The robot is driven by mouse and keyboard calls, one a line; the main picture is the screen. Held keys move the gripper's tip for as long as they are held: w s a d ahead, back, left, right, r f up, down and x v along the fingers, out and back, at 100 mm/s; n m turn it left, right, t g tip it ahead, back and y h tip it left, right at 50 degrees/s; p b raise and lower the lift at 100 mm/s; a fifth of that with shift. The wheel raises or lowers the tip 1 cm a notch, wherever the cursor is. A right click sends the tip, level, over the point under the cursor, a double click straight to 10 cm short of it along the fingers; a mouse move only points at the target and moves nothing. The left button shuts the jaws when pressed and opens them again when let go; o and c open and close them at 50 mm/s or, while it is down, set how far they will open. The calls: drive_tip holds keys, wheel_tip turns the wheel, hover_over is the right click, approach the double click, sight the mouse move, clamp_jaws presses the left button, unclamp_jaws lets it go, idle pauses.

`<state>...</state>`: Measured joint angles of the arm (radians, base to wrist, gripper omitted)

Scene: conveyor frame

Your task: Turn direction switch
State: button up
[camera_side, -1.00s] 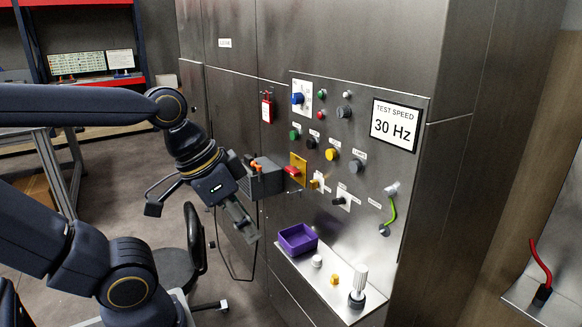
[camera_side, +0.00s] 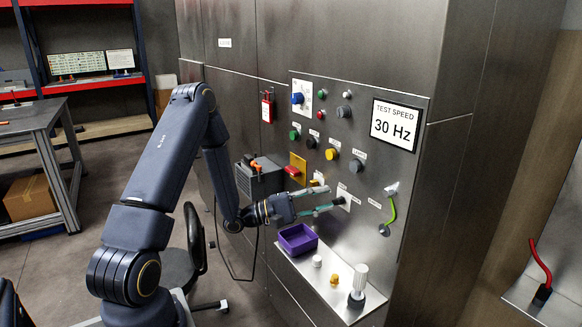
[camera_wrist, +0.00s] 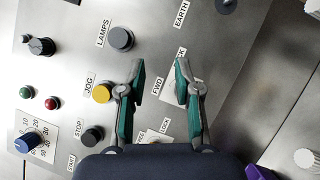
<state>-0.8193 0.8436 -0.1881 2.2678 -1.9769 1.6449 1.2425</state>
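The direction switch is a small knob on a white plate (camera_side: 345,200) low on the metal panel. In the wrist view the white plate (camera_wrist: 170,92) lies between and partly behind my fingers, near the FWD label (camera_wrist: 157,85). The knob itself is hidden or too unclear to make out. My gripper (camera_side: 331,198) reaches in from the left with its fingertips at or very near this plate. In the wrist view its green-padded fingers (camera_wrist: 160,66) are spread apart with a gap between them. I cannot tell whether either finger touches the knob.
Above are the yellow button (camera_side: 331,154) and several other knobs. A purple bin (camera_side: 297,239) and a shelf (camera_side: 322,280) with knobs stand below. A green cable (camera_side: 392,210) hangs at right.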

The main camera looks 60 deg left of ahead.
sight(335, 204)
drive_tip(key=s+a+f+n+t+y, duration=0.1)
drive_tip(key=s+a+f+n+y, duration=0.1)
drive_tip(key=a+f+n+y, duration=0.3)
drive_tip(key=shift+m+h, duration=0.6)
drive_tip(key=shift+h, duration=0.2)
drive_tip(key=shift+d+f+x, duration=0.1)
drive_tip(key=shift+d+x, duration=0.05)
drive_tip(key=shift+x, duration=1.85)
drive_tip(key=shift+d+f+x, duration=0.1)
drive_tip(key=shift+d+x, duration=0.05)
drive_tip(key=shift+x, duration=1.9)
drive_tip(key=shift+s, duration=0.1)
clamp_jaws()
drive_tip(key=n+t+y, duration=0.1)
drive_tip(key=n+y, duration=0.1)
drive_tip(key=n, duration=0.3)
drive_tip(key=n+t+y, duration=0.1)
drive_tip(key=n+y, duration=0.1)
drive_tip(key=n, duration=0.3)
drive_tip(key=n+y, duration=0.1)
drive_tip(key=n, duration=0.4)
drive_tip(key=shift+d+f+n+t+y, duration=0.2)
drive_tip(key=shift+d+n+t+y, duration=0.1)
drive_tip(key=shift+t+y, duration=0.1)
drive_tip(key=shift+o, duration=1.2)
unclamp_jaws()
